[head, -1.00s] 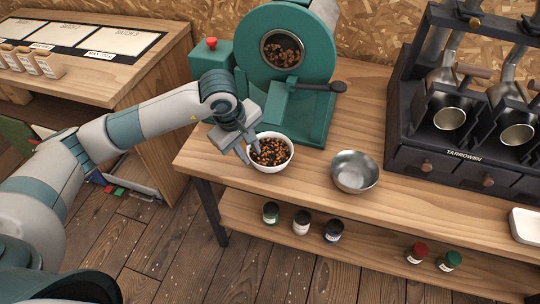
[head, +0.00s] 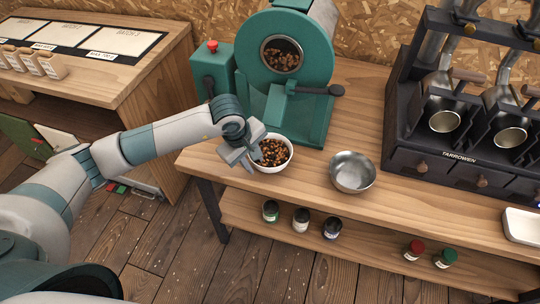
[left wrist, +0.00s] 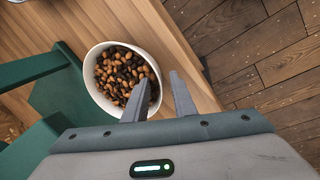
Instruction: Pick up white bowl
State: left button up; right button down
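The white bowl (head: 284,165), filled with mixed brown beans, stands upright on the wooden table near its left front corner. My left gripper (head: 242,163) is at the bowl's left side, its fingers pointing down and covering part of the rim. In the left wrist view the bowl (left wrist: 93,92) is left of centre. There the open gripper (left wrist: 160,90) has one finger overlapping the beans and rim, and the other outside the bowl above the table edge. The gap between the fingers spans the near rim. I cannot tell whether either finger touches the bowl. My right gripper is not in view.
A green roaster (head: 290,60) stands close behind the bowl. An empty metal bowl (head: 353,172) is to the right on the same table (head: 315,160). A black machine (head: 450,150) fills the back right. Several small jars stand on the lower shelf (head: 375,240). The floor in front is clear.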

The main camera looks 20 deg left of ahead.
pick_arm(q)
grip_shut()
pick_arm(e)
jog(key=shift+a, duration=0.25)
pick_arm(q)
jog(key=shift+r, duration=0.1)
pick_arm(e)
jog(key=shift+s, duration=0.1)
pick_arm(q)
jog(key=shift+r, duration=0.1)
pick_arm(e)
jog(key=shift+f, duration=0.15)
